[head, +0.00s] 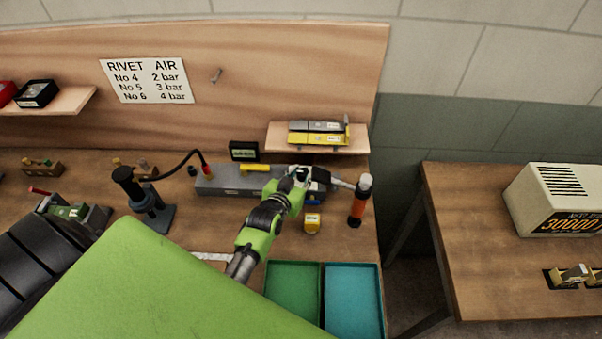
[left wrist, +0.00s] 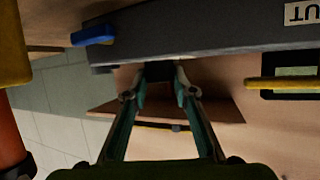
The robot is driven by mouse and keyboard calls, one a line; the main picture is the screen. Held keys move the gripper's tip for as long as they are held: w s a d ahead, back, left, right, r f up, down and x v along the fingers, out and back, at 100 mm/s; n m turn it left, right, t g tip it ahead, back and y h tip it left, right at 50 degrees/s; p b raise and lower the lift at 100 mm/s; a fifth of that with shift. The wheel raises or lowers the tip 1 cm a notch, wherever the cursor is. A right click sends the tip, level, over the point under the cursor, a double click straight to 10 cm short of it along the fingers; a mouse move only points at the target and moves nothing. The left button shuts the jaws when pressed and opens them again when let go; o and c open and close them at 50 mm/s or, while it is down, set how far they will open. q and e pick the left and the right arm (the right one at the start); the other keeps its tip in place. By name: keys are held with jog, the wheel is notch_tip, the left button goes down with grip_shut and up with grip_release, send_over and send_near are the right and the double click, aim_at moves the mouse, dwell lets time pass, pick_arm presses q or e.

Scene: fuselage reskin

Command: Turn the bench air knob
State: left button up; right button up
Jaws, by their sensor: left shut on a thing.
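The bench air unit is a long grey box (head: 228,182) at the back of the bench, with a yellow bar (head: 255,168) along its top. My left gripper (head: 303,176) is at the right end of this box. In the left wrist view, its two fingers (left wrist: 160,75) close on a small dark piece at the box's edge, which seems to be the knob. The fingers hide most of it. A blue lever (left wrist: 93,35) sticks out beside them, and the grey box (left wrist: 210,30) fills the top. My right gripper is not in view.
A black display (head: 243,151) stands behind the box. An orange cylinder (head: 357,205) stands close right of the gripper, and a yellow block (head: 312,223) in front. A shelf (head: 352,142) hangs above. Green (head: 293,300) and teal (head: 352,300) trays lie in front.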

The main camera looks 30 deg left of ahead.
pick_arm(q)
jog(key=shift+r+y, duration=0.1)
jog(key=shift+y, duration=0.3)
jog(key=o, duration=1.1)
jog(key=v, duration=1.2)
jog(key=shift+w, duration=0.1)
